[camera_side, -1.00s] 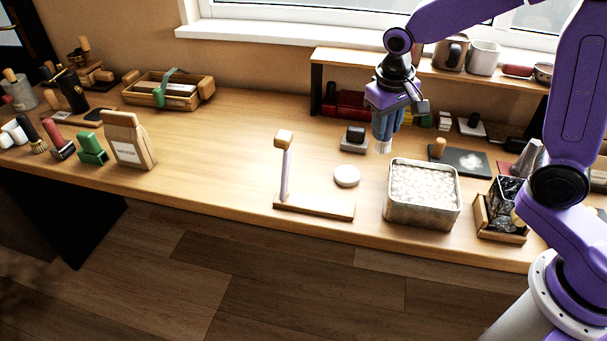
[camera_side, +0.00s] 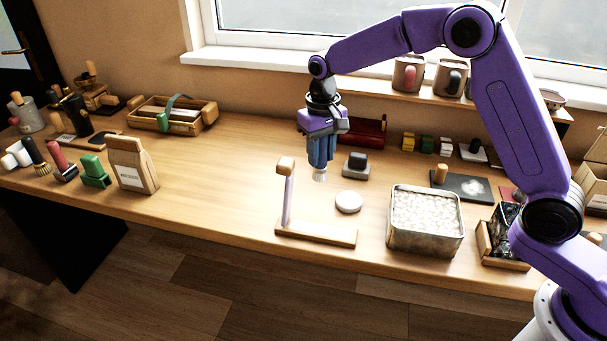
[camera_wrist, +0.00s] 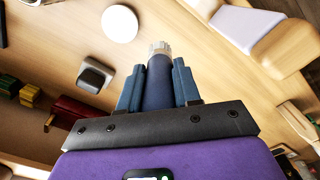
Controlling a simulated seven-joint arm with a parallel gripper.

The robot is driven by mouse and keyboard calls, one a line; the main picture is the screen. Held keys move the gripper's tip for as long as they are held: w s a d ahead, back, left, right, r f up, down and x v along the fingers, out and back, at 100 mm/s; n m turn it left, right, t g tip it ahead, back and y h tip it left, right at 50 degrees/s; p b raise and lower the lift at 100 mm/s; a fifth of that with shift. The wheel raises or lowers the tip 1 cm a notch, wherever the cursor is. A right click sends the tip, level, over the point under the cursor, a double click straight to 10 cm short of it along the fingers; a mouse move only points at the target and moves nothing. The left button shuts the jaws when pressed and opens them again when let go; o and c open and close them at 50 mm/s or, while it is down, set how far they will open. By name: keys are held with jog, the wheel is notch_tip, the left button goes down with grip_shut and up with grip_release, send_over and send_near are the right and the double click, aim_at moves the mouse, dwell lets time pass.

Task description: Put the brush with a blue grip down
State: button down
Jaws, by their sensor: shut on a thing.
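My gripper (camera_side: 321,150) is shut on the brush with a blue grip (camera_wrist: 159,80). The brush's dark blue grip sits between the two blue fingers in the wrist view, with its pale bristle end pointing away from the gripper. In the side view the bristle end of the brush (camera_side: 320,177) points down and hangs above the wooden table (camera_side: 225,185). It appears apart from the tabletop, though the exact height is hard to tell. Part of the grip is hidden by the fingers.
A wooden stand with a pale post (camera_side: 288,195) is left of the brush. A white round disc (camera_side: 348,202) and a grey block with a black top (camera_side: 356,165) are to the right. A metal tin of pale pieces (camera_side: 424,240) stands farther right. Table left of the stand is clear.

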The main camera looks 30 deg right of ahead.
jog(key=shift+w+a+f, duration=0.25)
jog(key=shift+w+f, duration=0.6)
jog(key=shift+f, duration=0.7)
jog(key=shift+w+a+f, duration=0.25)
jog(key=shift+w+f, duration=0.6)
jog(key=shift+f, duration=0.65)
jog(key=shift+w+a+f, duration=0.25)
jog(key=shift+w+f, duration=0.6)
jog(key=shift+f, duration=0.7)
jog(key=shift+f, duration=0.1)
jog(key=c, duration=0.8)
grip_release()
notch_tip(320, 180, up, 12)
jog(key=shift+r, duration=0.15)
